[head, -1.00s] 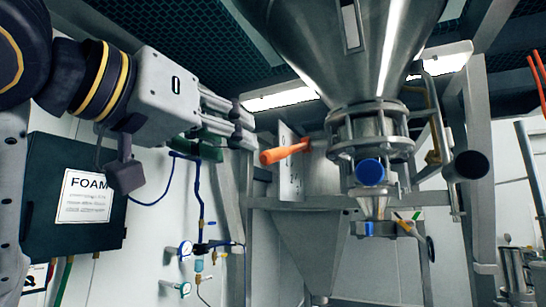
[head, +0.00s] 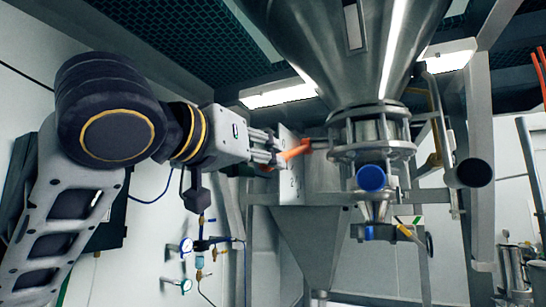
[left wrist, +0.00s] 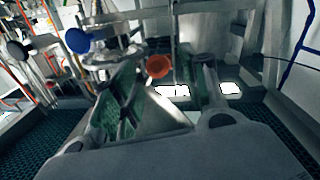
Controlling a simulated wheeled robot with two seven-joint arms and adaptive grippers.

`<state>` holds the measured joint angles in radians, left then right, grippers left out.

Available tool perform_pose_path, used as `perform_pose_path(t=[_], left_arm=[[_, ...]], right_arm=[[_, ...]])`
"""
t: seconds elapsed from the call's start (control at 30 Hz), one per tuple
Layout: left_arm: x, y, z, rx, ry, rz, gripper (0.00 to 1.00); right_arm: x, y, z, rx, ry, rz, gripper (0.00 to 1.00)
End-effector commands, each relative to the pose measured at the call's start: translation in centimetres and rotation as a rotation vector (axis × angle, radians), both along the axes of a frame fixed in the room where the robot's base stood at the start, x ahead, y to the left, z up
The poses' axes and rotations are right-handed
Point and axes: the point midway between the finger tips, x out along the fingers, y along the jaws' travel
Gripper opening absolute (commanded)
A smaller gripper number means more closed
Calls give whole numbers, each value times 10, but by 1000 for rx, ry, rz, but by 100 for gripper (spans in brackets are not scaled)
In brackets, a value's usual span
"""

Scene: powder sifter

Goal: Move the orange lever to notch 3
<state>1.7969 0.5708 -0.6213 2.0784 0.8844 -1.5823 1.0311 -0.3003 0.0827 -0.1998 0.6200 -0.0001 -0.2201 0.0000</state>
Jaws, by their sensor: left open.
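The orange lever (head: 296,152) sticks out to the left from the pale notch plate (head: 289,192) beside the steel hopper. Small dark marks show on the plate, too small to read surely. My left gripper (head: 268,154) is open, with its fingers at the lever's free end. In the left wrist view the lever's round orange end (left wrist: 158,66) shows between the two spread fingers (left wrist: 165,80), and the fingers do not visibly clamp it. Part of the lever's end is hidden behind the fingers in the head view. My right gripper is not in view.
The steel hopper (head: 345,50) with its clamped outlet and blue cap (head: 371,178) stands right of the lever. A steel frame post (head: 479,150) is farther right. Gauges and blue hoses (head: 186,245) hang on the wall below my left arm.

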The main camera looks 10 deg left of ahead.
Motion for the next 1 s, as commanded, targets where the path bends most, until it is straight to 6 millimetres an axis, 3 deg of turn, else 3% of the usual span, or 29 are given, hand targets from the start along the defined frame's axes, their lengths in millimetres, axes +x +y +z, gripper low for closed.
perform_pose_path(t=[0.4,0.87,1.0], left_arm=[[42,-17,2,0,1,1,44],[49,-20,0,-1,0,0,44],[49,-20,0,-1,0,0,28]], right_arm=[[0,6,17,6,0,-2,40],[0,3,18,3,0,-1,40],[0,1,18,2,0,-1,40]])
